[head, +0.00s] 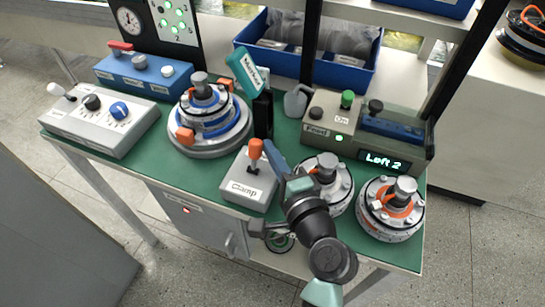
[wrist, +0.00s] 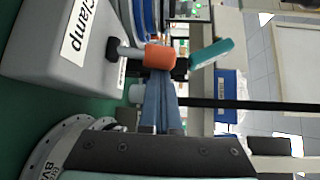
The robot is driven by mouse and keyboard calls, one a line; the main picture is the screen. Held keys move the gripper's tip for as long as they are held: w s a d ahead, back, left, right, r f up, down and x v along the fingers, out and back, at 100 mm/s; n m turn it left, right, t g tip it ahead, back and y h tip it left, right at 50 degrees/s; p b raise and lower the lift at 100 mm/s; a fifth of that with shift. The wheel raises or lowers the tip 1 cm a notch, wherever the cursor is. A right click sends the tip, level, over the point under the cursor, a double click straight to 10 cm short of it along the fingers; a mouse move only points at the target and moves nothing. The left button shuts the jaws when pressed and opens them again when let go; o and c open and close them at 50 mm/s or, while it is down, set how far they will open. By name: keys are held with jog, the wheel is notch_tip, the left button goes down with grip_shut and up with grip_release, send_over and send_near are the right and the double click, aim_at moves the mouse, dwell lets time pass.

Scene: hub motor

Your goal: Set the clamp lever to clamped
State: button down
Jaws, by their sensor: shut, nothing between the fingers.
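The clamp box (head: 247,184) is a grey unit labelled "Clamp" on the green bench top. Its lever (head: 255,148) has an orange knob and stands roughly upright. In the wrist view, the clamp box (wrist: 75,48) is at upper left and the orange knob (wrist: 160,56) is right at the fingertips. My gripper (head: 272,147) is shut and empty, its blue fingers just right of the knob in the head view. In the wrist view, my gripper (wrist: 161,78) overlaps the knob's lower edge; I cannot tell whether they touch.
A hub motor on a round fixture (head: 208,125) stands left of the lever. Two more hubs (head: 328,184) (head: 392,208) sit at right by my arm. A control box reading "Left 2" (head: 385,160) and a teal-headed tool (head: 247,72) stand behind. The bench front is near.

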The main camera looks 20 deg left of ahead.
aim_at(255, 147)
jog(key=shift+s+a+f+n+t+y+b, duration=0.15)
jog(key=shift+s+n+t+y+b, duration=0.3)
jog(key=shift+b, duration=1.45)
jog(key=shift+s+f+n+t+y+b, duration=0.15)
jog(key=shift+s+n+t+y+b, duration=0.3)
jog(key=shift+b, duration=1.45)
jog(key=n+b, duration=0.1)
jog(key=b, duration=0.2)
jog(key=s+n+y+b, duration=0.1)
jog(key=b, duration=0.3)
jog(key=shift+f+t, duration=0.15)
jog(key=shift+t, duration=0.15)
jog(key=n+y+b, duration=0.1)
jog(key=b, duration=0.2)
jog(key=shift+s+b, duration=0.2)
jog(key=shift+b, duration=0.1)
jog(key=shift+r+n+b, duration=0.2)
jog(key=shift+n+b, duration=0.1)
jog(key=shift+b, duration=0.05)
jog(key=shift+s+r+t+b, duration=0.2)
jog(key=shift+t+b, duration=0.1)
jog(key=shift+b, duration=0.1)
jog(key=shift+y, duration=0.3)
